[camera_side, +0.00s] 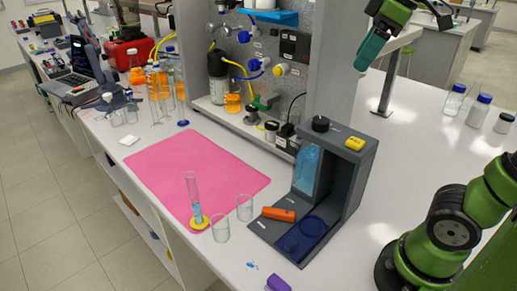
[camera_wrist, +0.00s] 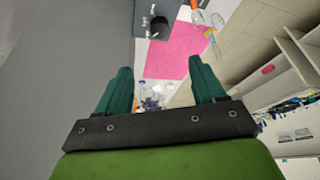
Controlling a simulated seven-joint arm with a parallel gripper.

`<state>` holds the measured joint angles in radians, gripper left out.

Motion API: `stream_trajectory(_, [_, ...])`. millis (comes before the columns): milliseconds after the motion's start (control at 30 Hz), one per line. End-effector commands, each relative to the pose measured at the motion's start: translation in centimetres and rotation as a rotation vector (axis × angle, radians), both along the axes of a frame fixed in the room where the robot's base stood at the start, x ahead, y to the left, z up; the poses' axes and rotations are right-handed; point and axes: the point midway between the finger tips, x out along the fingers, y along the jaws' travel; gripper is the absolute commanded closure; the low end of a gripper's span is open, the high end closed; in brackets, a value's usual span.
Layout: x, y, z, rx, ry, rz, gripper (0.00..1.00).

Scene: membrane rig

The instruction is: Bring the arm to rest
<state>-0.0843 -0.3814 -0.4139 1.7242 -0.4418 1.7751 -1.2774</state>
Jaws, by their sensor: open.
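My gripper (camera_side: 362,63) hangs high at the top right of the side view, well above the bench and behind the grey membrane rig (camera_side: 362,180). Its teal fingers point down and to the left. In the wrist view my gripper (camera_wrist: 160,64) shows two teal fingers spread wide apart, with nothing between them. The gripper is open and empty, touching nothing that I can see. The middle of my arm is out of the side view.
A pink mat (camera_side: 180,165) lies on the white bench, with a graduated cylinder (camera_side: 193,198) and a glass beaker (camera_side: 221,229) at its front edge. An orange object (camera_side: 279,214) lies on the rig's base. White-and-blue bottles (camera_side: 478,105) stand at right. The bench between rig and bottles is clear.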

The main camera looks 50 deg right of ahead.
Motion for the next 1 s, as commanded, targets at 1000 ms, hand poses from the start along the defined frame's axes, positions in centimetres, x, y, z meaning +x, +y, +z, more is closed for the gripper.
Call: stream_trajectory(1000, [-2.5,12.3,-14.1,0.383,-0.132,-0.678,0.31])
